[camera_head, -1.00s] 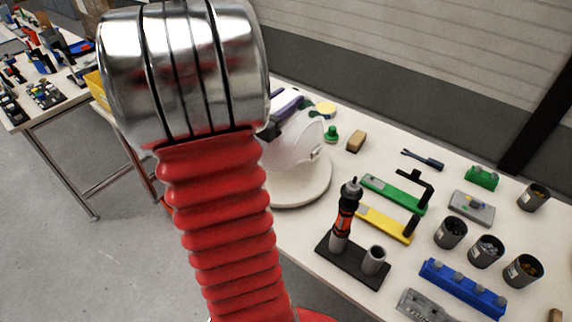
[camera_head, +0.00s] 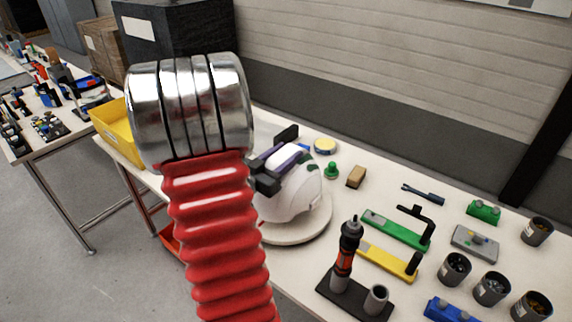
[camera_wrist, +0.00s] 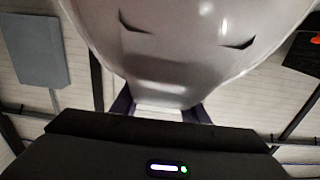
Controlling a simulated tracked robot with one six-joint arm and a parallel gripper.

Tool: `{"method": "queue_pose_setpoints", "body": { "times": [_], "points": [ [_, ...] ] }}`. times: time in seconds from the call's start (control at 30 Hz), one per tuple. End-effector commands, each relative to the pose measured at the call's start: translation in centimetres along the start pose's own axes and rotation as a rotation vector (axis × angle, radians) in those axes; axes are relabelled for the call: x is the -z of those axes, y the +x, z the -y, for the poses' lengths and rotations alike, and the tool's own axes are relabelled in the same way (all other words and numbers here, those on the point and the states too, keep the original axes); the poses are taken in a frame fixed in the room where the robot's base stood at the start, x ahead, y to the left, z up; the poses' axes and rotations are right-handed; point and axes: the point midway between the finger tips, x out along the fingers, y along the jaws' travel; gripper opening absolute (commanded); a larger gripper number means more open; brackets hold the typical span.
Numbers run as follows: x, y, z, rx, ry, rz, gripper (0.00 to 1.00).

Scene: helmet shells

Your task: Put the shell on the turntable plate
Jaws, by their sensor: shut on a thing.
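The white helmet shell (camera_head: 292,197) is over the turntable plate (camera_head: 318,229), a pale round disc on the table. The shell hides much of the disc, and I cannot tell whether the two touch. My gripper (camera_head: 288,157), dark with purple fingers, is shut on the upper part of the shell, with my red arm in front at the left. In the wrist view the glossy shell (camera_wrist: 170,45) fills the upper middle, with dark slots in its surface, and my gripper (camera_wrist: 160,110) holds its near edge.
Behind the plate are a yellow round item (camera_head: 325,146), a green knob (camera_head: 331,170) and a tan block (camera_head: 356,176). To the right stand a tool holder (camera_head: 345,290), a green bar (camera_head: 395,230), a yellow bar (camera_head: 388,262) and several dark cups. A yellow bin (camera_head: 118,132) is at left.

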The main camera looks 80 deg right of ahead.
Motion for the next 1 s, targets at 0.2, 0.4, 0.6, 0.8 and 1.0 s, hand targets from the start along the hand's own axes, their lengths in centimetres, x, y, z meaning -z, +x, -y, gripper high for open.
{"method": "queue_pose_setpoints", "body": {
  "times": [0.2,0.4,0.6,0.8,1.0],
  "points": [
    [-0.6,0.0,0.0,0.000,-0.002,-0.001,0.00],
    [-2.8,0.0,0.0,-0.001,-0.003,0.001,0.00],
    [-4.1,0.0,0.0,0.000,0.000,-0.001,0.00],
    [-4.1,0.0,0.0,0.000,0.001,-0.002,0.00],
    [-4.4,0.0,0.0,0.000,-0.001,0.000,0.41]
  ]
}}
